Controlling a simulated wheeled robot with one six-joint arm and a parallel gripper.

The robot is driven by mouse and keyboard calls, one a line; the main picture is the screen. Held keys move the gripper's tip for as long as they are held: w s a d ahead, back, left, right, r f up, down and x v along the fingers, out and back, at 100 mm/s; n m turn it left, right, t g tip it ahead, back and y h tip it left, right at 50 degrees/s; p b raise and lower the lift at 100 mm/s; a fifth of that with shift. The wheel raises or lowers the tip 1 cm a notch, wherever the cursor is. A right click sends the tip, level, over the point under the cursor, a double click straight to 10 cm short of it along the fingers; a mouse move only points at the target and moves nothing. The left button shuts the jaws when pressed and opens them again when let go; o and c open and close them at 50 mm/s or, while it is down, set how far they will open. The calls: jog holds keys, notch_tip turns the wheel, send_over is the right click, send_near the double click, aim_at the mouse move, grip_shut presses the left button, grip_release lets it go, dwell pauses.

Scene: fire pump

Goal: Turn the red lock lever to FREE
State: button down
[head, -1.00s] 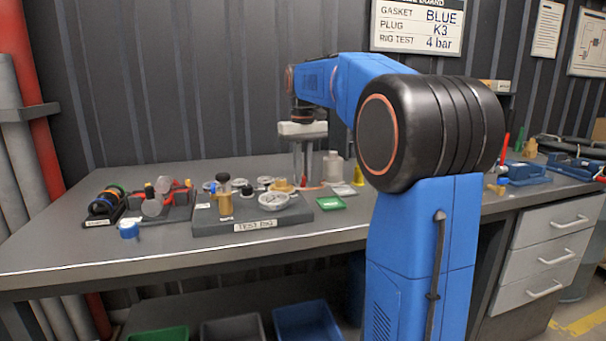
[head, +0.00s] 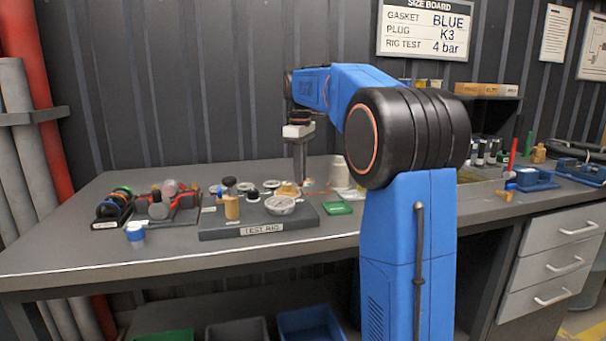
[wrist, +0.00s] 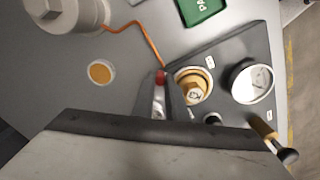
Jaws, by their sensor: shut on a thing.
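The red lock lever (wrist: 160,77) shows in the wrist view as a small red end at my fingertips, beside a brass hex fitting (wrist: 194,92) on the dark test rig. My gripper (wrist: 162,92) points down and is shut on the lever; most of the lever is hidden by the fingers. In the head view my gripper (head: 299,182) stands at the back right of the test rig (head: 225,222), next to the brass fitting (head: 287,190). I cannot make out the lever there, and no FREE marking is readable.
A round gauge (wrist: 251,81) and a brass-handled plug (wrist: 270,135) sit near the fitting in the wrist view. An orange cord (wrist: 137,29) runs from a pale cylindrical part (wrist: 78,12) toward my fingertips.

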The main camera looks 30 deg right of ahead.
jog(key=shift+w+a+n, duration=0.1)
jog(key=shift+w+n, duration=0.15)
jog(key=shift+n, duration=0.15)
jog(key=c, duration=1.7)
grip_release()
jog(key=shift+c, duration=0.2)
jog(key=shift+r, duration=0.15)
notch_tip(320, 180, up, 17)
